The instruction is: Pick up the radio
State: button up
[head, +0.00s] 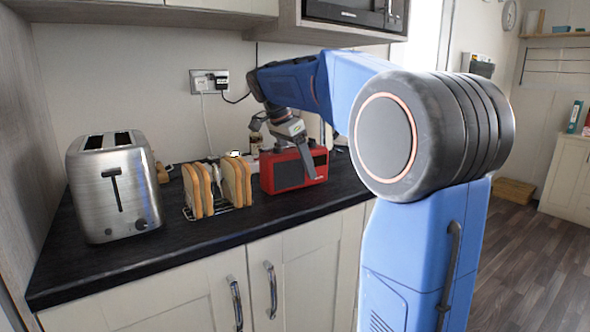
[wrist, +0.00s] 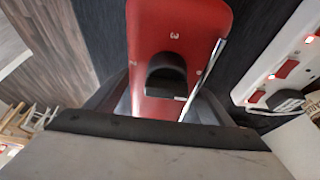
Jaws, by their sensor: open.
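The red radio (head: 284,174) stands on the dark counter, to the right of the toast rack. My gripper (head: 304,160) is over it, with one finger in front of its front face; the other finger is hidden in the head view. In the wrist view the radio's red top (wrist: 185,22), with a black handle-like part and a thin silver rod, lies between the two spread fingers of my gripper (wrist: 165,100). My gripper is open. I cannot tell whether either finger touches the radio.
A rack of toast (head: 222,186) stands close left of the radio, and a steel toaster (head: 114,186) further left. A wall socket (head: 208,81) with plugs and hanging cords is behind. A microwave (head: 357,13) is overhead. The counter front (head: 190,248) is clear.

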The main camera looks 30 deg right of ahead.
jog(key=c, duration=1.7)
jog(key=shift+r, duration=0.15)
